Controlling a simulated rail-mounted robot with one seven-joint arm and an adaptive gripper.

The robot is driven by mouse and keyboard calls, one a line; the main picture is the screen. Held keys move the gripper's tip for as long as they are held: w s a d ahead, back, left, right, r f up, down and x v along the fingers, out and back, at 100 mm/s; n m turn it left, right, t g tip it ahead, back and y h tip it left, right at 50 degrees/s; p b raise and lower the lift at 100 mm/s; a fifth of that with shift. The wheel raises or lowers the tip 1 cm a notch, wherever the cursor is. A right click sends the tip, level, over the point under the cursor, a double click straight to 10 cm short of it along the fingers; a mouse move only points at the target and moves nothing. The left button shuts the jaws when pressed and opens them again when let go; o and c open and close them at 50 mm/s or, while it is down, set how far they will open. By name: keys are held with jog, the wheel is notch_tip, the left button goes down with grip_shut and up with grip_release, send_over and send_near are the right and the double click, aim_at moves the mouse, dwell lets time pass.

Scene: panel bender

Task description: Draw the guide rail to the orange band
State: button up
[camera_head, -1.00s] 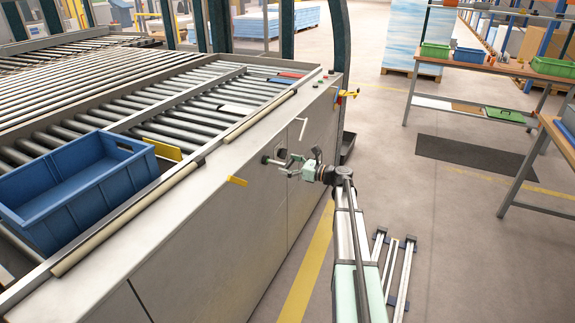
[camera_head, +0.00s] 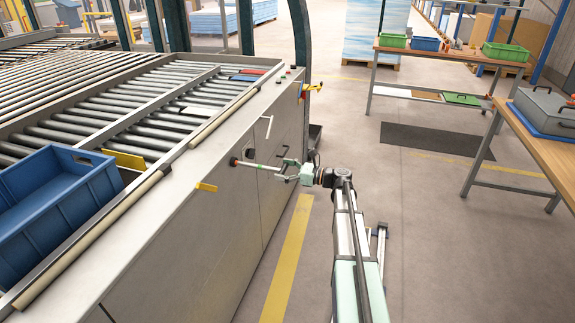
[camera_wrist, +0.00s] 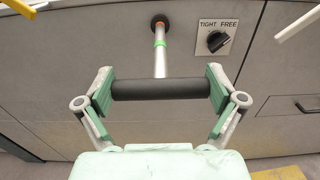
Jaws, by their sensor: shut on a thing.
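The guide rail (camera_wrist: 160,66) is a slim silver rod standing out from the grey machine panel (camera_wrist: 85,55). Its black crossbar grip (camera_wrist: 145,90) lies level between my fingers. My gripper (camera_wrist: 162,91) is shut on this grip, with one green-padded finger at each end. A green band (camera_wrist: 160,43) circles the rod, and an orange band (camera_wrist: 160,29) shows right at the black round socket (camera_wrist: 158,20). In the head view the rod (camera_head: 255,165) reaches from the panel to my gripper (camera_head: 284,169), with an orange-red spot at the panel end.
A black knob (camera_wrist: 217,41) under a TIGHT FREE label sits right of the socket. A pale bar handle (camera_wrist: 298,22) is at upper right. A yellow lever (camera_head: 206,187) juts from the panel. A blue crate (camera_head: 60,205) stands on the rollers.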

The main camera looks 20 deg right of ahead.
jog(key=shift+w+a, duration=0.1)
jog(key=o, duration=1.3)
jog(key=v, duration=1.2)
